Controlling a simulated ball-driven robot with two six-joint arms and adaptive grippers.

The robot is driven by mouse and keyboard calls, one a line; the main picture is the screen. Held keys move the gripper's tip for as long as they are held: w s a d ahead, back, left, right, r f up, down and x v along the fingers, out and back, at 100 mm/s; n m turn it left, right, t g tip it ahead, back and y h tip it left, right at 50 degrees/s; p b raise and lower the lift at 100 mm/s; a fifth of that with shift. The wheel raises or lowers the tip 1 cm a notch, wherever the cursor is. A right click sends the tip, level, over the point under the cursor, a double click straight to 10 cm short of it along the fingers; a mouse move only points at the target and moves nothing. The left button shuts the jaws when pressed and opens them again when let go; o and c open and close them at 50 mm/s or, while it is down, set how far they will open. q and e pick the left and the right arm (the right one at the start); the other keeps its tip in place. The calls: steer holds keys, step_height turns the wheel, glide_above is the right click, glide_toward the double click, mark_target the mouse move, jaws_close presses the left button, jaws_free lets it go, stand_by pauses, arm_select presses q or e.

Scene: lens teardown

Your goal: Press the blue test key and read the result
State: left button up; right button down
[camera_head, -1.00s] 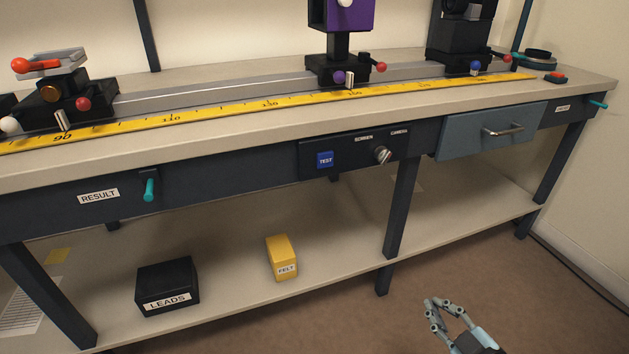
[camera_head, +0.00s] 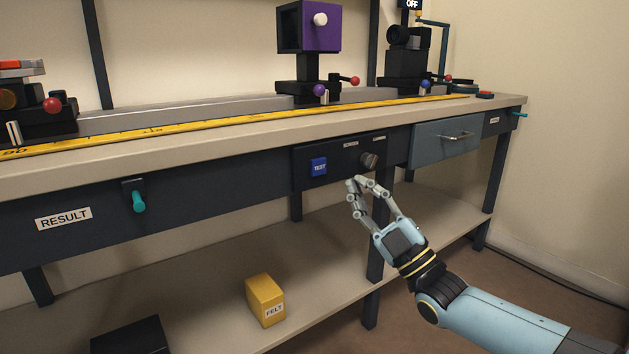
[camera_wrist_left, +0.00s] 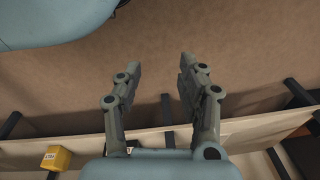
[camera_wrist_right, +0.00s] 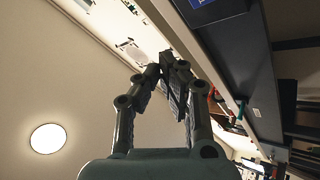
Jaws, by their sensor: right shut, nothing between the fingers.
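The blue TEST key (camera_head: 319,167) sits on the dark front panel (camera_head: 340,163) under the bench top. A blue patch at the top of the right wrist view (camera_wrist_right: 199,3) looks like the same key. My right gripper (camera_head: 357,183) is shut and empty, its fingertips below and to the right of the key, apart from it in the head view. A RESULT label (camera_head: 64,218) is on the bench front at left, beside a teal knob (camera_head: 138,201). My left gripper (camera_wrist_left: 158,72) is open and empty in the left wrist view, outside the head view.
A silver knob (camera_head: 369,160) is right of the key. A blue-grey drawer (camera_head: 440,141) is farther right. A yellow FELT box (camera_head: 266,300) and a black box (camera_head: 130,338) stand on the lower shelf (camera_head: 205,300). A purple block (camera_head: 320,26) stands on the bench rail.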

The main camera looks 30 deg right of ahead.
mark_target(319, 167)
steer(key=shift+a, duration=0.1)
steer(key=shift+w, duration=0.1)
arm_select(q)
steer(key=w+d+r+t+b, duration=0.1)
steer(key=w+d+r+b, duration=0.1)
steer(key=w+r+b, duration=0.1)
steer(key=shift+w+r+t+h+b, duration=0.35)
steer(key=shift+r+b, duration=0.4)
steer(key=shift+r, duration=0.6)
arm_select(e)
steer(key=shift+w+a, duration=0.15)
steer(key=shift+w, duration=2.05)
steer(key=shift+w+a, duration=0.15)
steer(key=shift+w, duration=2)
arm_select(q)
steer(key=shift+s+f, duration=0.1)
steer(key=shift+f, duration=0.1)
arm_select(e)
steer(key=shift+w, duration=0.4)
